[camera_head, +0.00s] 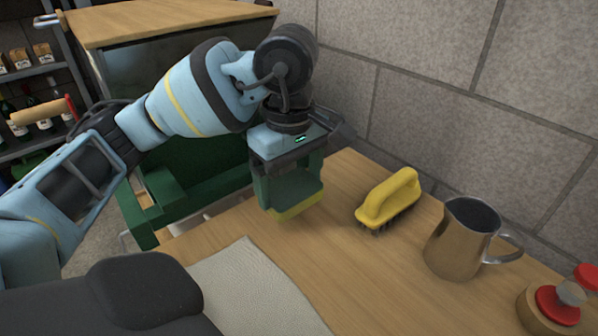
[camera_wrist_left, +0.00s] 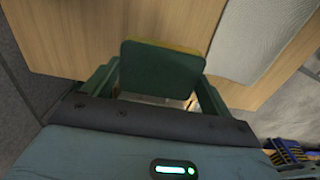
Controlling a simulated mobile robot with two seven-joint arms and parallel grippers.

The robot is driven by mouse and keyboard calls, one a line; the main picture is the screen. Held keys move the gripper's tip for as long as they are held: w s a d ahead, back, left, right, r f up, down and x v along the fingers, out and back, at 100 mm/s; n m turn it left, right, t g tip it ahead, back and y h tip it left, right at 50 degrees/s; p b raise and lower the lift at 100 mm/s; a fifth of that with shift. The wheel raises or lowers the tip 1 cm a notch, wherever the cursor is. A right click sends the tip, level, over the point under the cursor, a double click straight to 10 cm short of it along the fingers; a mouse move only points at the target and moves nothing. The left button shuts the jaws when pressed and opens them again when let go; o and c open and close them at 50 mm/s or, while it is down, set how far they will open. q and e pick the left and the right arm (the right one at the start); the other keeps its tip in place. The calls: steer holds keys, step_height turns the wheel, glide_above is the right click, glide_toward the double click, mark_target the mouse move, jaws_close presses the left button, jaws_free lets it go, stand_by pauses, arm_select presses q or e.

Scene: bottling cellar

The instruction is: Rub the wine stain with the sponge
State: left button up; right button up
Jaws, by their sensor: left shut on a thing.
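My left gripper (camera_head: 289,182) is shut on the sponge (camera_head: 297,206), a block with a dark green upper part and a yellow underside. It holds the sponge over the left end of the wooden table (camera_head: 345,270); I cannot tell whether the underside touches the wood. In the left wrist view the sponge (camera_wrist_left: 160,68) sits between the two green fingers of the gripper (camera_wrist_left: 158,92). I see no wine stain in either view; the sponge and arm hide part of the tabletop. My right gripper is not in view.
A yellow-handled brush (camera_head: 389,199), a metal jug (camera_head: 460,240) and a red-topped wooden object (camera_head: 553,307) stand to the right. A pale cloth (camera_head: 250,285) lies in front. A stone wall (camera_head: 430,90) runs behind, and a green crate (camera_head: 165,195) is at the left.

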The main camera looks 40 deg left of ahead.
arm_select(q)
steer(key=shift+s, duration=0.1)
steer(key=o, duration=0.4)
steer(key=c, duration=0.3)
steer(key=shift+s+d+f+m, duration=0.1)
steer(key=shift+d+m, duration=0.2)
steer(key=shift+m, duration=0.2)
steer(key=s+d+f+m, duration=0.1)
steer(key=d+m, duration=0.1)
steer(key=m, duration=0.2)
steer(key=s+d+f+m, duration=0.1)
steer(key=s+d+m, duration=0.1)
steer(key=m, duration=0.3)
steer(key=s+d+f+m, duration=0.1)
steer(key=d+m, duration=0.2)
steer(key=m, duration=0.1)
steer(key=shift+s+m, duration=0.25)
steer(key=shift+m, duration=0.15)
steer(key=shift+s+d+m, duration=0.3)
steer(key=shift+d+m, duration=0.05)
steer(key=shift+m, duration=0.45)
steer(key=shift+s+f, duration=0.1)
